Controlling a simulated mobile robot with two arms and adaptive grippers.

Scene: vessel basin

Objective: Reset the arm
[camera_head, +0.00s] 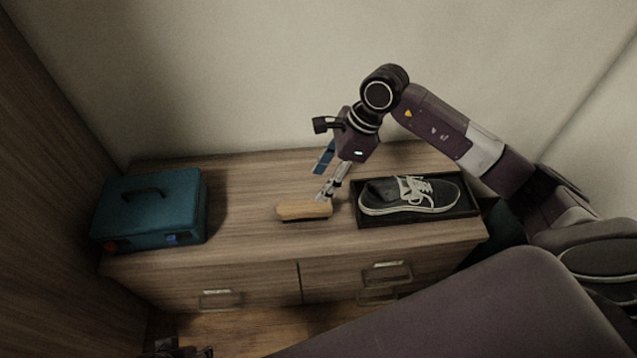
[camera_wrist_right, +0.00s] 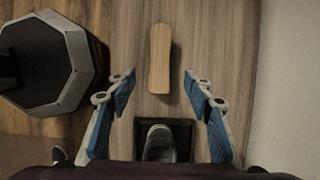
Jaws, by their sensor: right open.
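My right gripper (camera_head: 326,190) is open above the dresser, its fingers pointing down. A wooden brush (camera_head: 304,210) lies on the dresser top, just below and left of the fingertips in the head view. In the right wrist view the brush (camera_wrist_right: 160,58) lies ahead of the gap between the open fingers (camera_wrist_right: 159,80), with nothing held. A small dark part at the bottom left edge of the head view may be my left gripper; its jaws cannot be made out.
A black sneaker with white laces (camera_head: 410,194) sits in a dark tray (camera_head: 425,217) right of the brush. A teal case (camera_head: 150,207) stands at the left end of the dresser (camera_head: 245,222). The top between case and brush is clear. Walls stand behind and at both sides.

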